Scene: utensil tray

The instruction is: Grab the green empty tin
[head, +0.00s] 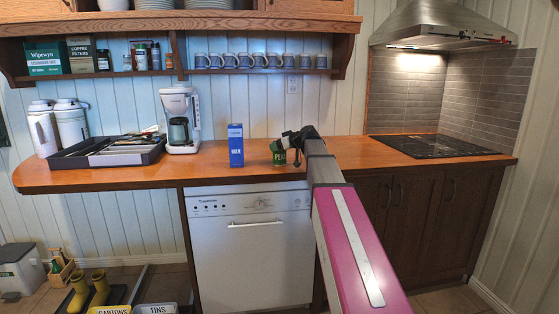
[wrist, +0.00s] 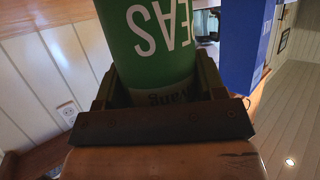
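The green tin (head: 279,153) with white "PEAS" lettering is on the wooden counter, just right of the blue milk carton. In the wrist view the tin (wrist: 155,45) fills the upper middle, with its lettering upside down. My gripper (head: 287,146) is at the tin, reaching over from the right and hiding part of it. In the wrist view its dark fingers (wrist: 160,85) stand on both sides of the tin. No clear gap shows, but I cannot tell whether they press on it. The tin's inside is hidden.
The milk carton (head: 236,146) stands close to the left; it also shows in the wrist view (wrist: 240,45). A coffee maker (head: 181,122) and utensil tray (head: 104,149) are farther left. A cooktop (head: 433,145) is right. Bins labelled "CARTONS" (head: 109,309) and "TINS" (head: 156,309) are low at left.

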